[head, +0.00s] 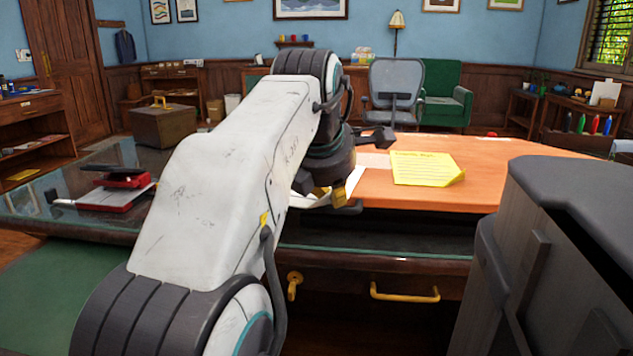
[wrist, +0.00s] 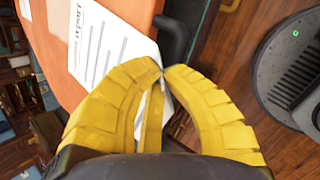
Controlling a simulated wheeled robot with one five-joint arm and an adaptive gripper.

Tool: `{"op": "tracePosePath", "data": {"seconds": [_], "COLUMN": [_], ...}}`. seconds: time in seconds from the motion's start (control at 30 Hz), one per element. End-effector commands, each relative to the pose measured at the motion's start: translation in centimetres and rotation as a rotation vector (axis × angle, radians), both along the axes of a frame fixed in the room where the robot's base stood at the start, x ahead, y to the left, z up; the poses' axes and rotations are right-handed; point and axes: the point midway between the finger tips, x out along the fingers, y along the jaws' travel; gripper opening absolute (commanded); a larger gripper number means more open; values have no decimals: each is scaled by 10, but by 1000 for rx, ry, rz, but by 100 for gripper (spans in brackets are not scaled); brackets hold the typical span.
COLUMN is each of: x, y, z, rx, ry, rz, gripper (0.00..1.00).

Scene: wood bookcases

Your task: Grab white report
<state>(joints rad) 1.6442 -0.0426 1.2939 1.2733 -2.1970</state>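The white report (wrist: 112,48) is a sheet with printed lines on the orange desk top, near its edge in the wrist view. My gripper (wrist: 162,71) has its two yellow fingers closed together at the tips over the sheet's edge. White paper shows between the fingers below the tips, so the gripper appears shut on the report. In the head view, a white part of the report (head: 352,180) shows beside my gripper (head: 328,195); my arm hides much of both.
A yellow paper (head: 424,168) lies to the right on the orange desk top (head: 485,175). A yellow drawer handle (head: 404,293) sticks out below the desk top.

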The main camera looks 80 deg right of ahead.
Motion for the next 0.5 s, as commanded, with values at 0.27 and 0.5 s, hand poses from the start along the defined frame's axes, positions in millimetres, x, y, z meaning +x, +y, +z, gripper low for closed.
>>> {"op": "tracePosePath", "data": {"seconds": [0.27, 0.5], "x": [0, 0], "y": [0, 0], "z": [0, 2], "rx": [0, 1], "ry": [0, -1], "rz": [0, 0], "gripper": [0, 0]}}
